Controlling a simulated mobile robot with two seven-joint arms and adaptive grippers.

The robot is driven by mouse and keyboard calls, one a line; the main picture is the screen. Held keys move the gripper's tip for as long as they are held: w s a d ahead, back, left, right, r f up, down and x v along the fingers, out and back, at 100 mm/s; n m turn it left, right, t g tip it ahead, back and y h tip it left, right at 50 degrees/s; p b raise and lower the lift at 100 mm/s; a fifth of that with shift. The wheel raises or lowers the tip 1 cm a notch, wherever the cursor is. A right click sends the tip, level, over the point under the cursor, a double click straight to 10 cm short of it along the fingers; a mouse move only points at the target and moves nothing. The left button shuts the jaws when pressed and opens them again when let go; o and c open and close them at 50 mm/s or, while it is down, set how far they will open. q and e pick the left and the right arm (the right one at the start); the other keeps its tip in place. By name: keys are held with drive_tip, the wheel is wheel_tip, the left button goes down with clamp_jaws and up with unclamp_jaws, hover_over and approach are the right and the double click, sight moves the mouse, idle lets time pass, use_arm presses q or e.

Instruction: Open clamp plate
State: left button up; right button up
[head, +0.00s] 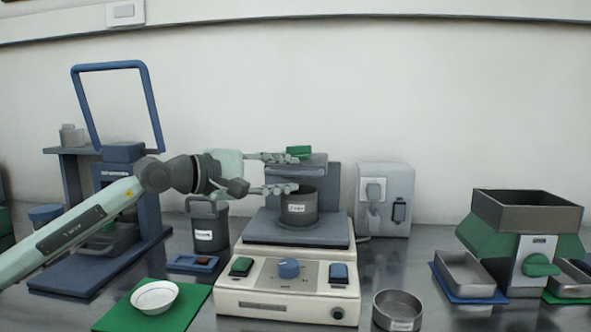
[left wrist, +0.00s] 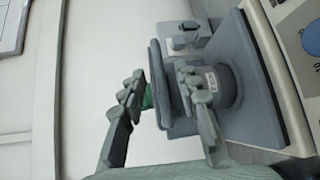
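A grey-blue clamp plate (head: 314,168) sits above a dark labelled pot (head: 297,209) on the cream machine (head: 287,285). A green piece (head: 299,152) shows on top of the plate. My left gripper (head: 290,173) reaches in from the left, fingers apart, one at the height of the plate's top and the other below the plate by the pot. In the left wrist view the clamp plate (left wrist: 159,80) lies between the spread fingertips (left wrist: 160,88). I cannot tell whether either finger touches it. My right gripper is not in view.
A handled container (head: 209,225) and a blue-framed press (head: 132,200) stand to the left. A white bowl (head: 154,297) is on a green mat at the front. A grey box (head: 385,199) stands behind right; a round pan (head: 397,311) is at the front right.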

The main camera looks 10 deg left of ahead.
use_arm(q)
drive_tip(key=shift+x, duration=1.45)
clamp_jaws()
